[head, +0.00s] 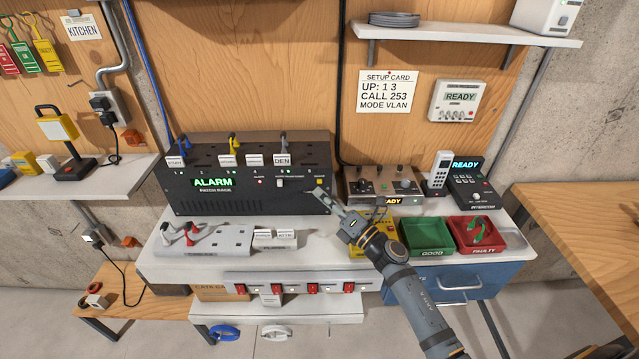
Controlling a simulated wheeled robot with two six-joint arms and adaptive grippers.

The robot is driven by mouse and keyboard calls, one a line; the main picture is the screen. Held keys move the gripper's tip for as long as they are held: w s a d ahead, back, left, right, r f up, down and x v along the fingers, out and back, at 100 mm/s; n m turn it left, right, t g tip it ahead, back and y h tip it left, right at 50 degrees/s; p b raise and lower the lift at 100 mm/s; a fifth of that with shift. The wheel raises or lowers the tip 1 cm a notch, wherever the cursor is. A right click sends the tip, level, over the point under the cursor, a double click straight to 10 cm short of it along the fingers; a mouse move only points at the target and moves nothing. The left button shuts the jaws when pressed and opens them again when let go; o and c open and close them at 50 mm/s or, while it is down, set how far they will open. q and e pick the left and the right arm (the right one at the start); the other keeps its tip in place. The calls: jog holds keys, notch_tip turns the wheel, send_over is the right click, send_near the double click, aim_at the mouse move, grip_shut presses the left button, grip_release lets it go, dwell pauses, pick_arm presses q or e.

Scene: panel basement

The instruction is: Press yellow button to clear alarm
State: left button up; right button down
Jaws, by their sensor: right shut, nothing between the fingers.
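The black patch rack (245,197) stands on the white bench, and its green display reads ALARM. A small yellow button (320,182) shows near the right end of the rack's front face. My right gripper (313,194) is shut and empty. Its fingertips are just below and left of the yellow button in the picture; I cannot tell whether they touch the rack. My left gripper is not in view.
A brown switch box (379,182) is right of the rack, with a handset and a black READY intercom (473,186) beyond. Green (426,238) and red (487,236) trays sit at the right front. A grey plate (203,239) with plugs lies in front of the rack.

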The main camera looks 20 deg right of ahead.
jog(key=shift+w+d, duration=0.2)
jog(key=shift+w, duration=0.5)
dwell(0.3)
dwell(0.7)
jog(key=shift+w+d, duration=0.1)
jog(key=shift+w, duration=0.3)
jog(key=shift+w+d, duration=0.1)
jog(key=shift+w, duration=0.2)
dwell(0.7)
jog(key=shift+s, duration=0.1)
jog(key=shift+s+a, duration=0.2)
jog(key=shift+s, duration=0.45)
